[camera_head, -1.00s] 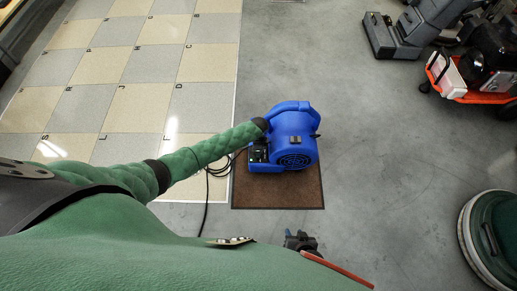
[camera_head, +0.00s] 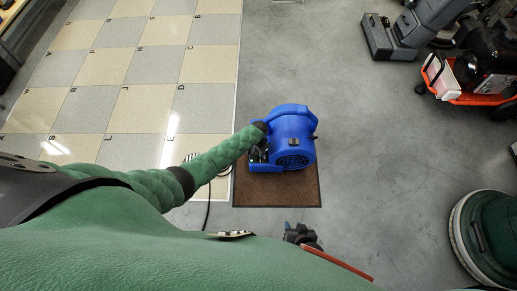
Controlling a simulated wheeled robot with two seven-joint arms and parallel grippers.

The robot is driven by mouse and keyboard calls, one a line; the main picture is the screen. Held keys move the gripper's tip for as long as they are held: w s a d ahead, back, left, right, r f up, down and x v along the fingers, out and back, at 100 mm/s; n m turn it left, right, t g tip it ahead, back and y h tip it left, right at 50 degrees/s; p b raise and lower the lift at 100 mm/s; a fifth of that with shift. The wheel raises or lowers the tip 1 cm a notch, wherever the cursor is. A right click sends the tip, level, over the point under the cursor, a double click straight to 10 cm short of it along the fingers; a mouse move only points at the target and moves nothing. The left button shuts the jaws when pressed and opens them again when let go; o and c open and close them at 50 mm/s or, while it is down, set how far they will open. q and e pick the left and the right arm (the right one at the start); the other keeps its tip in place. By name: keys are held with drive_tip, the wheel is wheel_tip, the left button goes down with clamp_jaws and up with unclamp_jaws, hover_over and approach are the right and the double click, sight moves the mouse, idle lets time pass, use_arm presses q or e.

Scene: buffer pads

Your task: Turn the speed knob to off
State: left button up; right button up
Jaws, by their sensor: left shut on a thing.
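A blue air blower (camera_head: 292,143) stands on a brown mat in the middle of the head view. A dark control panel (camera_head: 258,157) is on its left front side. My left arm reaches in from the left, and my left gripper (camera_head: 262,146) is at the panel, shut on the speed knob. The knob itself is hidden by the gripper and too small to make out, so its setting cannot be read. My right gripper (camera_head: 302,236) is low in the view, in front of the mat and away from the blower; its fingers are not clear.
The brown mat (camera_head: 290,195) lies beside a checkered tile floor (camera_head: 150,95). A black cord (camera_head: 207,214) runs on the floor to the left of the mat. Floor machines, one an orange cart (camera_head: 450,95), stand at the right. The grey floor between is clear.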

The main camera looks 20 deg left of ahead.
use_arm(q)
drive_tip(key=shift+r+n, duration=0.15)
drive_tip(key=shift+n, duration=0.35)
drive_tip(key=n+p, duration=0.3)
drive_tip(key=n, duration=0.4)
drive_tip(key=shift+n+p, duration=0.45)
drive_tip(key=shift+n, duration=0.65)
use_arm(e)
wheel_tip(320, 180, up, 17)
drive_tip(key=w+g, duration=0.1)
drive_tip(key=g, duration=0.1)
drive_tip(key=shift+w+f, duration=0.15)
drive_tip(key=shift+w, duration=0.1)
use_arm(q)
drive_tip(key=shift+f, duration=0.2)
drive_tip(key=o, duration=1)
drive_tip(key=shift+r, duration=0.15)
